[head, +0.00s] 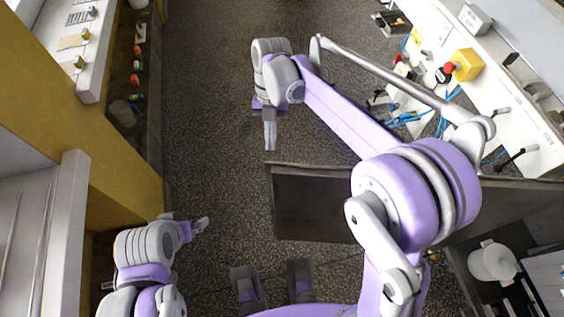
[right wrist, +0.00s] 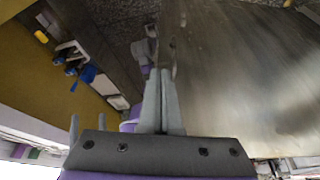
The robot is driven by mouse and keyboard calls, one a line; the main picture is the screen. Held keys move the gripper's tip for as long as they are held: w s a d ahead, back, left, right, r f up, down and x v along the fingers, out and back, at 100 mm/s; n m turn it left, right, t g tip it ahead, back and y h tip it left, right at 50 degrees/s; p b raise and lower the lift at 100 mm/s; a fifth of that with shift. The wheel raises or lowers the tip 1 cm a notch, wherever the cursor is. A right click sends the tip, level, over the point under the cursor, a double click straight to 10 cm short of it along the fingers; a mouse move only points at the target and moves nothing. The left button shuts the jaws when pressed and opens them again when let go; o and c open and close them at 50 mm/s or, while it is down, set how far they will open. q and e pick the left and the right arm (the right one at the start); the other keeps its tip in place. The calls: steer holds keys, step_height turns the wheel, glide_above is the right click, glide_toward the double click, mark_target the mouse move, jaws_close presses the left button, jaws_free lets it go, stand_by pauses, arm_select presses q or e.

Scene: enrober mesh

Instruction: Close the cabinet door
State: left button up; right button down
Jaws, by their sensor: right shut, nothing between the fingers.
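The cabinet door (head: 310,205) is a dark flat panel. It stands swung open, jutting from the right-hand counter into the aisle, its far right part hidden behind my right arm. In the right wrist view the grey panel filling the right side (right wrist: 250,75) looks like its face. My right gripper (head: 270,148) is shut and empty, just beyond the door's free top-left corner; contact cannot be told. Its fingers lie together in the right wrist view (right wrist: 163,105). My left gripper (head: 203,224) is low at the left, away from the door; its jaw state is unclear.
A white pot (head: 492,262) is at the lower right. The right counter carries a yellow box with a red button (head: 465,65), blue cables and small parts. A yellow-sided counter (head: 110,140) with open shelves lines the left. The speckled floor between is clear.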

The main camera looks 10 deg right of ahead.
steer(key=s+a+f+b, duration=0.1)
steer(key=s+f, duration=0.5)
steer(key=f, duration=0.3)
steer(key=shift+s+a, duration=0.3)
steer(key=shift+s, duration=0.1)
steer(key=shift+f, duration=0.15)
